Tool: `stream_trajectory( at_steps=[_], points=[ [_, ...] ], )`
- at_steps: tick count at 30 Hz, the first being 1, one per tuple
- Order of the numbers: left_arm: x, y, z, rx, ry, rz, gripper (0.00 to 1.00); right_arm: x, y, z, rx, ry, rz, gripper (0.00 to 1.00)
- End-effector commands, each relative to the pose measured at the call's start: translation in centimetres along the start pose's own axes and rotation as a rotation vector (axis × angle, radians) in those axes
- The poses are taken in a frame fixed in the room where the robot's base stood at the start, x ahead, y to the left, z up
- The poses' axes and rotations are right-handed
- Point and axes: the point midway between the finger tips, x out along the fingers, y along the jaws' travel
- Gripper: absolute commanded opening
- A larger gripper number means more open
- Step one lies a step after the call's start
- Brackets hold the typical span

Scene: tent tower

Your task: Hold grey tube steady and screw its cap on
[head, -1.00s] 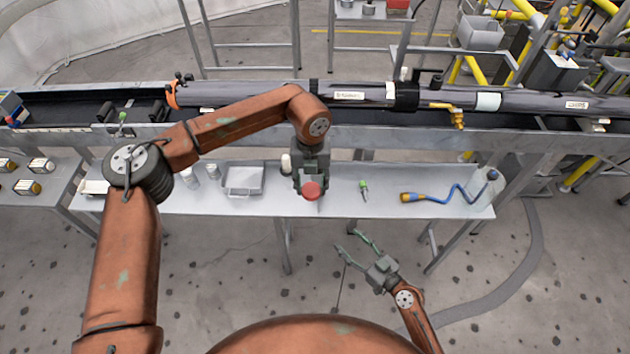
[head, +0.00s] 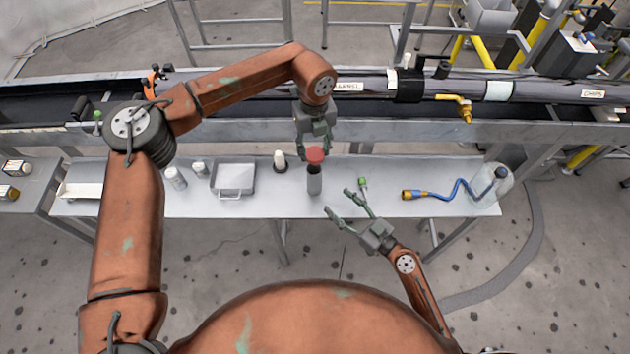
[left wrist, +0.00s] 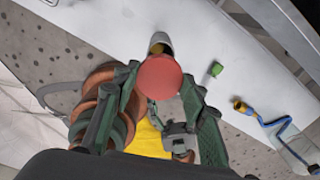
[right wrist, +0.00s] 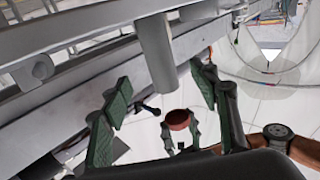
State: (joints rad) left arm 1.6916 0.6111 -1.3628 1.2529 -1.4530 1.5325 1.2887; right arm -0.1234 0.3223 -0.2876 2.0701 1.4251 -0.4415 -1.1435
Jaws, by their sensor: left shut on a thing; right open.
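The grey tube (head: 314,184) stands upright on the near table; its open mouth (left wrist: 158,46) shows in the left wrist view. My left gripper (head: 316,147) is shut on the red cap (head: 316,156) and holds it above the tube. In the right wrist view the cap (right wrist: 178,119) is apart from the tube (right wrist: 155,52); that view looks upside down. My right gripper (head: 342,206) is open and empty, low and to the right of the tube. Its two fingers (right wrist: 160,95) spread either side of the tube in its wrist view, without touching it.
On the table (head: 420,175) are a grey tray (head: 233,180), a dark-based white bottle (head: 280,162), white jars (head: 175,177), a green-topped item (head: 362,184) and a blue hose (head: 450,190) beside a clear jug (head: 492,185). A conveyor (head: 230,133) runs behind.

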Motion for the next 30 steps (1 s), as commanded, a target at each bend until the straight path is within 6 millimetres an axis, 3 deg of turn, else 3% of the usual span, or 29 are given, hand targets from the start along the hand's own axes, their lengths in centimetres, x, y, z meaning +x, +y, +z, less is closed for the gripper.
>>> stream_trajectory(
  at_steps=[8, 21, 30],
  points=[
    [0.2, -0.1, 0.3, -0.001, 0.003, 0.001, 0.28, 2.6, 0.2, 0.0, 0.003, 0.003, 0.001, 0.55],
    [0.2, -0.2, 0.2, 0.003, 0.002, 0.001, 0.28, 10.1, 0.3, 0.1, 0.004, 0.000, 0.004, 0.55],
    [0.2, -0.2, 0.2, 0.003, 0.002, 0.001, 0.28, 12.0, 0.3, 0.1, 0.002, -0.001, 0.004, 0.55]
  ],
)
